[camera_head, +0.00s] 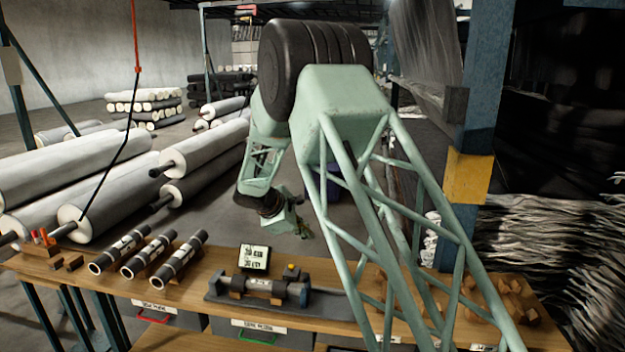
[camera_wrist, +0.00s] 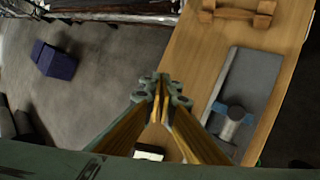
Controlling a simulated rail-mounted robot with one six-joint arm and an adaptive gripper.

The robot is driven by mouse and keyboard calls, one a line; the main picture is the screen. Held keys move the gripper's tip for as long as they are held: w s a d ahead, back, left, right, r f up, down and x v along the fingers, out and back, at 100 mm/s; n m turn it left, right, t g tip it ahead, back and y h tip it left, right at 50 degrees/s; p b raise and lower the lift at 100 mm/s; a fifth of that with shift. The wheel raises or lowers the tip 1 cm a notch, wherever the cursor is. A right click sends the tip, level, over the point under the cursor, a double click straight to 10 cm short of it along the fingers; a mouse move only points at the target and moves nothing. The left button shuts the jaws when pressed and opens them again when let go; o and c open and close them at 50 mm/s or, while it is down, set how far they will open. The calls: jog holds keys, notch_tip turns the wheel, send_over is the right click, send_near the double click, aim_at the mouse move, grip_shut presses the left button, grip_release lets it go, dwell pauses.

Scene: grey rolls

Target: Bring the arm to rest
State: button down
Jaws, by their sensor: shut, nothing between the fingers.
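My gripper (camera_head: 304,231) hangs at the end of my green arm, beyond the far edge of the workbench and above the floor in the head view. In the wrist view my gripper (camera_wrist: 161,84) has its fingertips together, with nothing between them. The wooden bench top (camera_head: 215,294) lies in front of it in the head view. The gripper is apart from the bench and the things on it. My arm's lattice link hides part of the bench's right side.
Several dark rolls (camera_head: 179,258) lie on the bench's left. Wooden blocks (camera_head: 508,284) are at the right. Large grey rolls (camera_head: 90,165) lie behind. A blue post (camera_head: 481,120) stands right. A purple box (camera_wrist: 54,61) is on the floor.

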jog(key=s+d+r+m+g+y, duration=0.1)
jog(key=s+d+r+m, duration=0.4)
jog(key=s+d+r, duration=0.85)
jog(key=s+d+r+m+g, duration=0.2)
jog(key=s+d+r+m, duration=0.2)
jog(key=s+d+r, duration=0.85)
jog(key=s+a+f+m+y, duration=0.1)
jog(key=s+m, duration=0.3)
jog(key=s, duration=1.8)
jog(key=s+a+m+y, duration=0.2)
jog(key=s+m+y, duration=0.1)
jog(key=s, duration=1.9)
jog(key=shift+f+m, duration=0.4)
jog(key=shift+m, duration=0.5)
